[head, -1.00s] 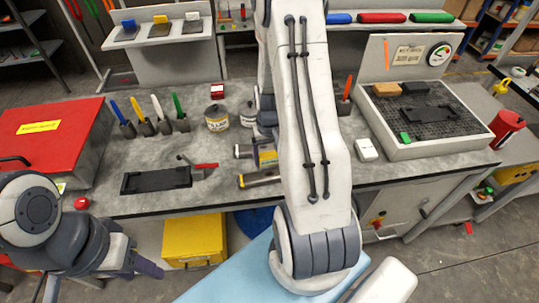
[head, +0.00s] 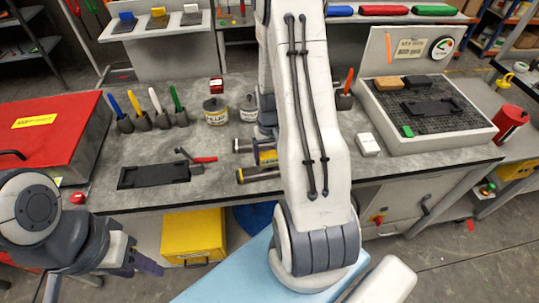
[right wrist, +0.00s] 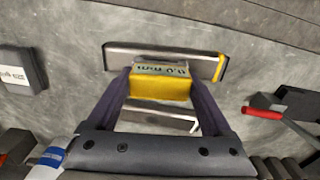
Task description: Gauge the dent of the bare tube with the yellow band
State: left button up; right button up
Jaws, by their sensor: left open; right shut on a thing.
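The bare tube with the yellow band (head: 261,174) lies on the grey bench; its band is at its left end. In the right wrist view this tube (right wrist: 202,60) is at the top, with the band at its right end. My right gripper (right wrist: 162,76) is shut on a yellow gauge block (right wrist: 160,88), whose display seems to read 0.0 mm. The gauge (head: 267,157) overlaps the banded tube's edge in the wrist view; I cannot tell whether they touch. A second tube (head: 243,146) lies behind. My left gripper (head: 148,267) is open and empty, in front of the bench.
A black tray (head: 153,176) and red-handled tool (head: 204,159) lie left of the tubes. Two tins (head: 215,112) and several coloured-handled tools stand behind. A white box (head: 368,145) and grated station (head: 430,140) are right. My right arm hides the bench middle.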

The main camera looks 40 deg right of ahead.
aim_at(270, 154)
jog(key=shift+f+b, duration=0.45)
jog(key=shift+f, duration=0.15)
jog(key=o, duration=1.3)
jog(key=shift+r, duration=0.1)
notch_tip(270, 154, up, 10)
jog(key=shift+r+b, duration=0.15)
jog(key=shift+b, duration=0.6)
jog(key=s+a+r+n, duration=0.2)
jog(key=a+r+n, duration=0.1)
jog(key=a, duration=0.8)
jog(key=s+a+r+n, duration=0.15)
jog(key=a+n, duration=0.25)
jog(key=a, duration=0.6)
jog(key=s+a+r+n, duration=0.1)
jog(key=s+a+n, duration=0.1)
jog(key=s+a, duration=0.1)
jog(key=s+a+r+n, duration=0.1)
jog(key=s+a, duration=0.2)
jog(key=s, duration=0.2)
jog(key=s+a+r+n+y, duration=0.1)
jog(key=s+a+n, duration=0.1)
jog(key=s+a, duration=0.2)
jog(key=shift+s+n, duration=0.3)
jog(key=shift+s, duration=0.05)
